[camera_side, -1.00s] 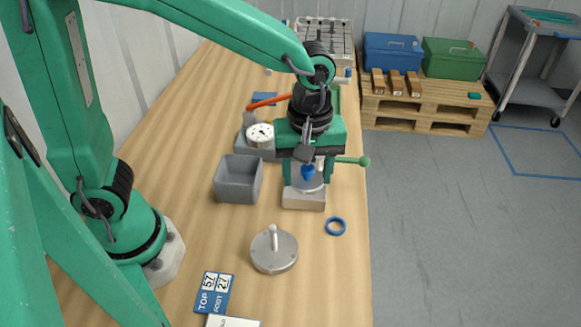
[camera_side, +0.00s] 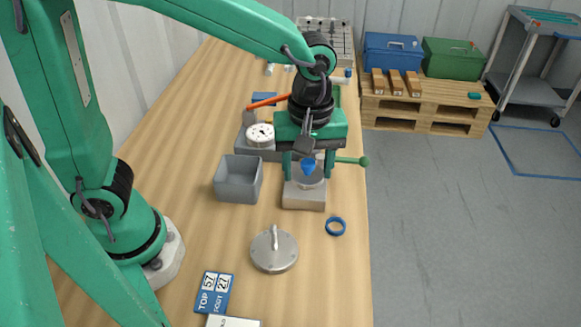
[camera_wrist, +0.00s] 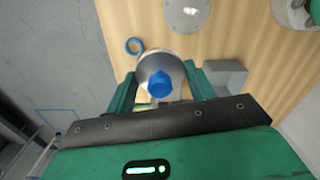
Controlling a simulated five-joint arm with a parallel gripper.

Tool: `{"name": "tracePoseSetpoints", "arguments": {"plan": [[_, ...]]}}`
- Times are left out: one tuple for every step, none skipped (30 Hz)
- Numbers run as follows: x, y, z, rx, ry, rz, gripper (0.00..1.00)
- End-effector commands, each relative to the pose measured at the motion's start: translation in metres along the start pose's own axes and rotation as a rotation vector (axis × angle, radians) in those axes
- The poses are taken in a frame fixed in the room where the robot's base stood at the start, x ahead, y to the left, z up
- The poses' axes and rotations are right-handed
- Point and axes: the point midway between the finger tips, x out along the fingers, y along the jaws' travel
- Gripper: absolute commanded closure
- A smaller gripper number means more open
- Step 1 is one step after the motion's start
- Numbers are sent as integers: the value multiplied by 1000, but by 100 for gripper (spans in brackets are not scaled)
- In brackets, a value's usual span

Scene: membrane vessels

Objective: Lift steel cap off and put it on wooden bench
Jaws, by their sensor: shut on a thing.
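The steel cap (camera_side: 311,182) is a round silver piece with a blue hexagonal top (camera_side: 308,166). It sits between the green fingers of my gripper (camera_side: 309,176), over a pale block-shaped base (camera_side: 303,199). In the wrist view the cap (camera_wrist: 146,66) has its blue top (camera_wrist: 159,85) toward the camera, and the fingers of my gripper (camera_wrist: 162,68) lie at either side of its rim. My gripper is shut on the cap. Any gap between cap and base is hard to judge. The wooden bench (camera_side: 200,235) runs beneath.
A steel disc with an upright handle (camera_side: 274,251) lies nearer, beside a blue ring (camera_side: 335,226). A grey open box (camera_side: 238,180) and a dial gauge (camera_side: 260,134) stand left. A green ball-ended lever (camera_side: 350,160) sticks out right. Bare bench lies at front right.

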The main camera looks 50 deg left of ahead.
Motion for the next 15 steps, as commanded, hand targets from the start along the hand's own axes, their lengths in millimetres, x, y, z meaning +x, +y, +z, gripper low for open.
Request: {"name": "tracePoseSetpoints", "arguments": {"plan": [[-3,0,0,0,0,3,74],[-4,0,0,0,0,3,74],[-6,0,0,0,0,2,74],[-7,0,0,0,0,2,74],[-9,0,0,0,0,3,74],[-10,0,0,0,0,3,74],[-11,0,0,0,0,3,74],[-12,0,0,0,0,2,74],[-14,0,0,0,0,2,74],[-14,0,0,0,0,1,74],[-15,0,0,0,0,1,74],[-16,0,0,0,0,1,74],[-16,0,0,0,0,1,74],[-17,0,0,0,0,1,74],[-17,0,0,0,0,1,74]]}}
